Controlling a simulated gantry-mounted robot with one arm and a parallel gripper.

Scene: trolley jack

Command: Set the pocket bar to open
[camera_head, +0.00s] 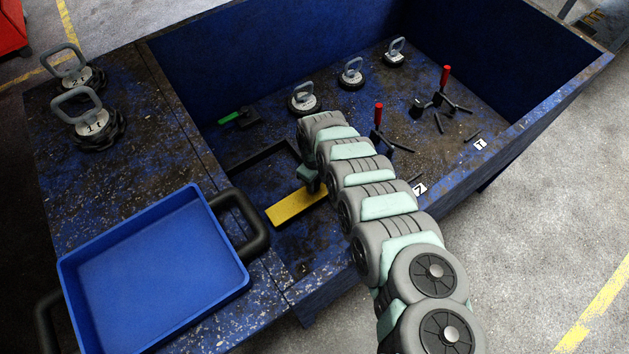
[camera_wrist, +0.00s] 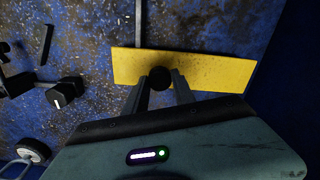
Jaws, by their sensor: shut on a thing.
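The yellow bar, which looks like the pocket bar (camera_head: 290,208), lies flat on the bin floor at the near left. In the wrist view the yellow bar (camera_wrist: 215,73) spans the upper middle. A dark round knob (camera_wrist: 160,78) shows at its lower edge. My gripper (camera_wrist: 160,84) has its two fingers closed on this knob. In the head view my gripper (camera_head: 312,182) is small and partly hidden by my arm, at the far end of the bar. A black frame (camera_head: 240,163) lies on the floor behind the bar.
A blue tray (camera_head: 165,205) with black handles sits on the left ledge. Weights labelled 1t (camera_head: 93,125) and 2t (camera_head: 78,70) stand behind it. Several smaller weights, a green-handled block (camera_head: 237,118) and two red-topped stands (camera_head: 378,113) (camera_head: 445,78) occupy the bin.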

